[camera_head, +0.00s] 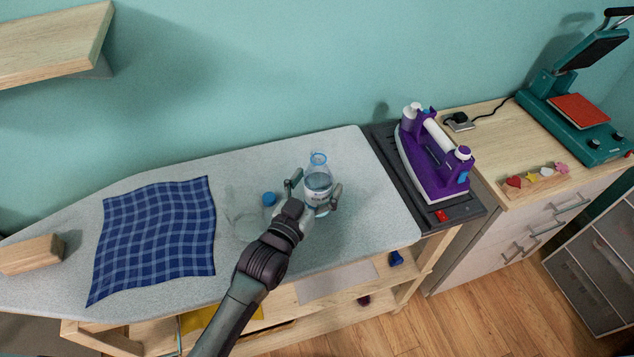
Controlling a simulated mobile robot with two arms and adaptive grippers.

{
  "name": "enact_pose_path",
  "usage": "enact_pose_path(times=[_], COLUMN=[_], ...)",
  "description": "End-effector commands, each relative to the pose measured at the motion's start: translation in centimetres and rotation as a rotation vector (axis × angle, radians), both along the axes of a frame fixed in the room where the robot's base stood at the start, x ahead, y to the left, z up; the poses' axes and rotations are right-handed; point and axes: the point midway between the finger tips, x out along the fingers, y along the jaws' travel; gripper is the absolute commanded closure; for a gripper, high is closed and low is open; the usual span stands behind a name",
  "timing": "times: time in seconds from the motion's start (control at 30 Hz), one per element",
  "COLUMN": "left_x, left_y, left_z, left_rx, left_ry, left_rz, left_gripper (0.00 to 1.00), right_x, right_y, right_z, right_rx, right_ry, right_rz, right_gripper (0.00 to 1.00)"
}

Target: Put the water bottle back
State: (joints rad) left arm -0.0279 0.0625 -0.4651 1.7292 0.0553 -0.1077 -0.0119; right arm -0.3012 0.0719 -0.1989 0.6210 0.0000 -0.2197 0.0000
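The water bottle (318,183) is clear with a pale label and a light blue top. It looks upright over the right part of the grey ironing board (350,150). My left gripper (314,190) reaches in from the front with one finger on each side of the bottle. I cannot tell whether both fingers press on it. The bottle's lower part is partly hidden by the gripper. A clear container (244,212) and a blue cap (269,199) show just left of the gripper. My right gripper is not in view.
A purple iron (437,158) rests on a dark stand (459,211) at the board's right end. A blue checked cloth (155,235) and a wooden block (30,255) lie to the left. A teal heat press (575,120) stands on the right cabinet. A wooden shelf (50,42) hangs upper left.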

Motion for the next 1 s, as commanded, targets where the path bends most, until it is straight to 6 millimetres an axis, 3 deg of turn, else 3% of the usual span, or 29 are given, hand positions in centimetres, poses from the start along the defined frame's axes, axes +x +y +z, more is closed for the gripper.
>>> enact_pose_path(times=[0.33,0.8,1.0], left_x=[-0.3,-8.5,-10.4], left_y=[0.2,4.3,5.3], left_z=[0.3,0.2,0.3], left_rx=[0.000,0.001,0.000], left_ry=[0.001,0.002,0.001], left_rz=[0.000,-0.001,0.000], left_gripper=[0.14,0.14,0.14], right_x=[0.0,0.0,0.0], right_y=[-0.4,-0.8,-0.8], right_z=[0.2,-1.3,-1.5], right_rx=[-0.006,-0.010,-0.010], right_ry=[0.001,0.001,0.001], right_rz=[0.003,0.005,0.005], right_gripper=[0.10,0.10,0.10])
